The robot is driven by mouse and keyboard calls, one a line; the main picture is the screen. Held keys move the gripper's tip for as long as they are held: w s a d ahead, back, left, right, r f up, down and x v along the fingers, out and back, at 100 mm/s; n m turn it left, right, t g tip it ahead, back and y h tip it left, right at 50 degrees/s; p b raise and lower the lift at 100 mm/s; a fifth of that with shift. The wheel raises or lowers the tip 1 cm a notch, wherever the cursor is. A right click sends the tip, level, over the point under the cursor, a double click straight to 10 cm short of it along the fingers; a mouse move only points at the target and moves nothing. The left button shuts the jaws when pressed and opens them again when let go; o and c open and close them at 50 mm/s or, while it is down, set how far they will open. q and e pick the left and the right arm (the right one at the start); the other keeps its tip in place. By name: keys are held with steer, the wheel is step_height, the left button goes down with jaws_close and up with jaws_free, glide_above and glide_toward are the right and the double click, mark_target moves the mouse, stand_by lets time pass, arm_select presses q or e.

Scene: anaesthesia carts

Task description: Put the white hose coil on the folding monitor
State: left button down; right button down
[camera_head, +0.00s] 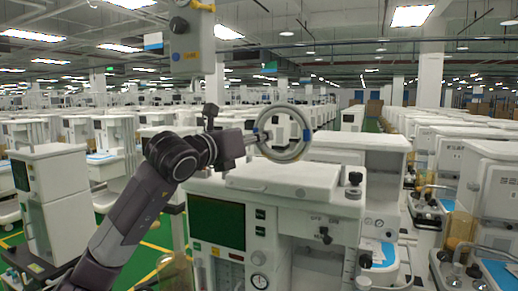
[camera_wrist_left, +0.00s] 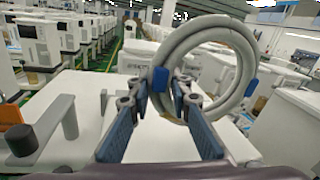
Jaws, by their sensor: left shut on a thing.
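The white hose coil (camera_head: 306,141) is an upright greyish-white ring with blue bands. My left gripper (camera_head: 254,138) is shut on its near-left side and holds it in the air above the near anaesthesia cart. In the left wrist view, the coil (camera_wrist_left: 245,50) stands between and beyond the blue-padded fingers (camera_wrist_left: 180,95). On the cart's top lies a flat white panel (camera_head: 275,178), which may be the folding monitor, folded down; I cannot tell for sure. The coil is apart from it. My right gripper is out of view.
The near cart (camera_head: 274,226) has a dark green screen (camera_head: 217,222) on its front and a dark knob (camera_head: 355,179) at its top right. Another cart (camera_head: 48,203) stands at the left. Rows of carts fill the hall, with green floor between some.

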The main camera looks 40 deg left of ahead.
arm_select(q)
steer(key=shift+f, duration=1.2)
steer(key=shift+f+b, duration=0.2)
steer(key=shift+b, duration=0.1)
steer(key=c, duration=1.8)
jaws_free()
steer(key=shift+o, duration=0.2)
